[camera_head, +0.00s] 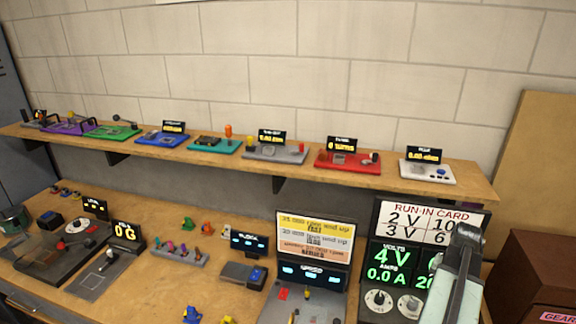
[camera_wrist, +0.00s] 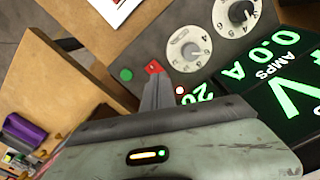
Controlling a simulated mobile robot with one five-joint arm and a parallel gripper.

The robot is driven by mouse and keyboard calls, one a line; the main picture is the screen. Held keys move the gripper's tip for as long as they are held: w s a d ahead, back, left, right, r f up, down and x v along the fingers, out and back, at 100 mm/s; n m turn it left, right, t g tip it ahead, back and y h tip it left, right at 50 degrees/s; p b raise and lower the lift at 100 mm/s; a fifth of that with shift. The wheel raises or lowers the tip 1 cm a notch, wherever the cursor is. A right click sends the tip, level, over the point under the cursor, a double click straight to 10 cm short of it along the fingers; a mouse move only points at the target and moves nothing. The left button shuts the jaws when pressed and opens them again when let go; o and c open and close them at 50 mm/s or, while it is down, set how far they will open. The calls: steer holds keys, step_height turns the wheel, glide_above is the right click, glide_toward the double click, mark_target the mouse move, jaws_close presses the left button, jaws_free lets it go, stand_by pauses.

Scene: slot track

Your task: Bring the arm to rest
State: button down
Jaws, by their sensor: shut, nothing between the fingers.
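My gripper (camera_head: 467,236) rises at the lower right of the head view, in front of the run-in power supply (camera_head: 384,292). In the wrist view my gripper (camera_wrist: 157,82) is shut and empty, its narrow grey fingers together. The fingertips appear close to a small red piece (camera_wrist: 153,67) on the dark panel. I cannot tell whether they touch it. The panel has two white knobs (camera_wrist: 189,48), a green button (camera_wrist: 126,74) and a lit green readout (camera_wrist: 285,80). My arm hides the right part of the power supply in the head view.
A long wooden shelf (camera_head: 470,177) with several coloured devices runs along the back wall. A brown box (camera_head: 535,268) stands at the right.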

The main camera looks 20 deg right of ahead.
steer(key=w+a+f+n+b, duration=0.1)
steer(key=w+a+n, duration=0.2)
steer(key=w+a, duration=0.65)
steer(key=w+a+n, duration=0.3)
steer(key=w+a, duration=0.4)
steer(key=a, duration=0.6)
steer(key=w+a+n, duration=0.2)
steer(key=a+n, duration=0.1)
steer(key=a, duration=1)
steer(key=w+a+n, duration=0.1)
steer(key=a+n, duration=0.3)
steer(key=a, duration=1)
steer(key=shift+w+f+b, duration=0.35)
steer(key=shift+w, duration=0.05)
